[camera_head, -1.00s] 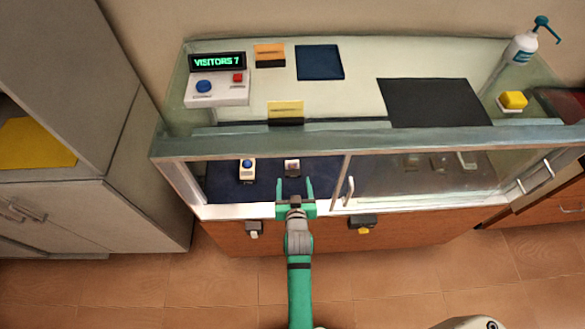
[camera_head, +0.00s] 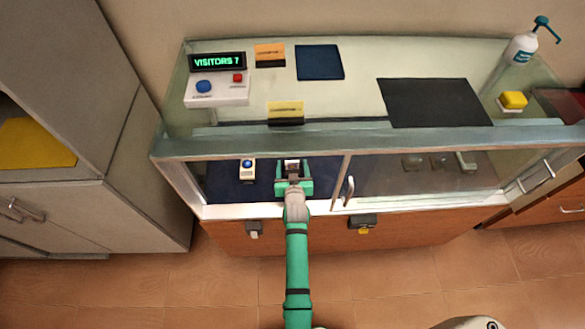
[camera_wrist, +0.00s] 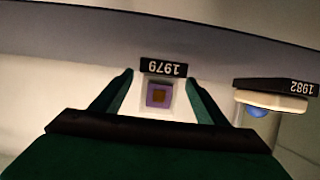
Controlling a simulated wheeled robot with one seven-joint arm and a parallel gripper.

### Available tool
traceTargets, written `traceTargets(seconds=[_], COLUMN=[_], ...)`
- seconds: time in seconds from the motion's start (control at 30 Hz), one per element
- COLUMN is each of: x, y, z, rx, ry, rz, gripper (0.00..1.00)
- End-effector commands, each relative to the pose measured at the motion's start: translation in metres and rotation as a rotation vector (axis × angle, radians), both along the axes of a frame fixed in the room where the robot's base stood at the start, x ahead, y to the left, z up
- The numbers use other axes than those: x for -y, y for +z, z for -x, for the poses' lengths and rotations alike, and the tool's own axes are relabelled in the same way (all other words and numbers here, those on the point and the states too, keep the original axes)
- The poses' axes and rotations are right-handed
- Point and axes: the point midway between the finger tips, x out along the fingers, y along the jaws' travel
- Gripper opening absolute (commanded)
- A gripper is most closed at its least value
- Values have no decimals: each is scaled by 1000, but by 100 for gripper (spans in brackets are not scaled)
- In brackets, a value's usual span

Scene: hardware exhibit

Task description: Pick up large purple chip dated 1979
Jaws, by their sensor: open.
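The purple chip (camera_wrist: 159,95) with a brown square centre sits on a pale stand in the wrist view, below a black label reading 1979 (camera_wrist: 163,67), which appears upside down. My gripper (camera_wrist: 161,85) is open, with one green finger on each side of the stand and the chip between them; I cannot tell whether the fingers touch the stand. In the head view my gripper (camera_head: 293,168) reaches into the left opening of the display case (camera_head: 330,143), and the chip itself is too small to make out there.
A cream stand with a blue round item (camera_head: 247,169) is to the left in the head view; the wrist view shows it beside a 1982 label (camera_wrist: 276,87). A door handle (camera_head: 349,190) and the case's front rail (camera_head: 240,210) are close to my arm.

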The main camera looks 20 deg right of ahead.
Motion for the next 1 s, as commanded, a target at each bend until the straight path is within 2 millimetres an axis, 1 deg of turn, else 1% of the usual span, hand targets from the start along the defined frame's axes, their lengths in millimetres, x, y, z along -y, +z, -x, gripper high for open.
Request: traceTargets(seconds=[0.2, 0.23, 0.27, 0.3, 0.37, 0.4, 0.43, 0.77, 0.87, 1.0], x=[0, 0, 0, 0, 0, 0, 0, 0, 0, 0], y=[0, 0, 0, 0, 0, 0, 0, 2, 7, 24], z=[-1, -1, -1, -1, -1, -1, -1, -1, -1, -1], rx=[1, 1, 1, 1, 1, 1, 1, 2, 3, 5], ry=[0, 0, 0, 0, 0, 0, 0, 0, 0, 0], rz=[0, 0, 0, 0, 0, 0, 0, 1, 1, 1], gripper=[67, 65, 58, 48, 34, 24, 21, 21, 21, 21])
